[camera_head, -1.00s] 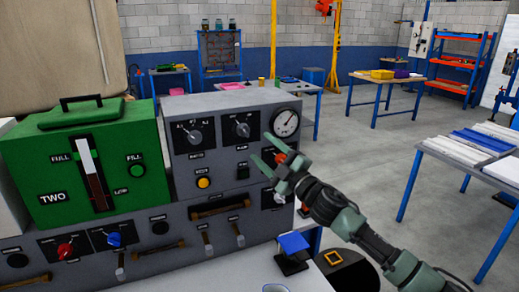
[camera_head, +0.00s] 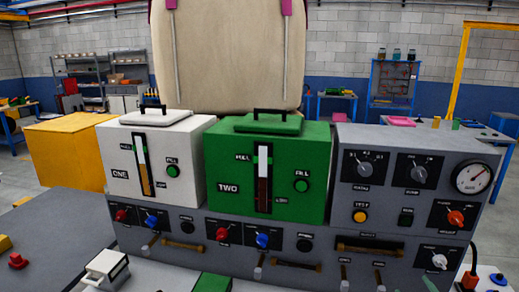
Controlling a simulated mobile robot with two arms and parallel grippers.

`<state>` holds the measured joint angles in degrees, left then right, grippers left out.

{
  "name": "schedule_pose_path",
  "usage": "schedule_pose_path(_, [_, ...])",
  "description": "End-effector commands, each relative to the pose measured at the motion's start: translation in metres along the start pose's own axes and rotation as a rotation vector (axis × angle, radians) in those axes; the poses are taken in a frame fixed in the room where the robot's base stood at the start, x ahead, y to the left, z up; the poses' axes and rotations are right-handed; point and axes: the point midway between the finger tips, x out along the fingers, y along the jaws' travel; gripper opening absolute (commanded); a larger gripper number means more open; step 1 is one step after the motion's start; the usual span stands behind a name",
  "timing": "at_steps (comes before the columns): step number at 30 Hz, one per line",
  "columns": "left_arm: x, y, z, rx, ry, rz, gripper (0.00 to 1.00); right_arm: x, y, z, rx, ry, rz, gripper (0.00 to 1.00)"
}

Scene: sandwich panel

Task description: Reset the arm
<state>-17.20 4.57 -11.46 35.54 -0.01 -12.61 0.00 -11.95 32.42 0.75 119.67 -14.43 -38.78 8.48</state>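Neither of my grippers clearly shows in the head view. A small green sliver (camera_head: 430,285) at the bottom edge, right of centre, is too little to identify. The grey control panel (camera_head: 350,225) stands across the middle, with a white box (camera_head: 180,140) labelled ONE and a green box (camera_head: 300,148) labelled TWO on it. Its right part carries a round gauge (camera_head: 473,177), an orange-red knob (camera_head: 455,217), a yellow button (camera_head: 359,216) and black dials.
A yellow box (camera_head: 65,152) stands left of the panel. A red button (camera_head: 17,261) sits on the grey surface at the lower left. A large beige tank (camera_head: 230,55) rises behind the panel. Shelves and workbenches stand farther back.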

Motion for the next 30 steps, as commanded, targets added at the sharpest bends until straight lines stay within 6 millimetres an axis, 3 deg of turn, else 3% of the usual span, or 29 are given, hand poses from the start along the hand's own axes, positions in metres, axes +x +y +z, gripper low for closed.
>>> schedule_pose_path(1, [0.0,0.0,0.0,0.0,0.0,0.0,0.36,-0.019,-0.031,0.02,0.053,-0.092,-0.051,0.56])
schedule_pose_path(3, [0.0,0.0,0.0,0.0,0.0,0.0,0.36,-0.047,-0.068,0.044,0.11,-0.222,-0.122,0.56])
schedule_pose_path(6, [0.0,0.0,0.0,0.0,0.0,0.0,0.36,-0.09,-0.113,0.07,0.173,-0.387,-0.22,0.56])
schedule_pose_path(9, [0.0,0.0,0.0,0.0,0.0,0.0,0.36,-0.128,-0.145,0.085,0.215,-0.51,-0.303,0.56])
schedule_pose_path(15, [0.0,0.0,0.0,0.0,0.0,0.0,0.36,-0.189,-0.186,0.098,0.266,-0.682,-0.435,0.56])
schedule_pose_path(24, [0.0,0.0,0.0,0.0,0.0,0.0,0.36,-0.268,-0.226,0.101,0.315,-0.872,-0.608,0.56])
schedule_pose_path(30, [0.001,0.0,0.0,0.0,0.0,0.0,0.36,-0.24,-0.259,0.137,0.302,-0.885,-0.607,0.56])
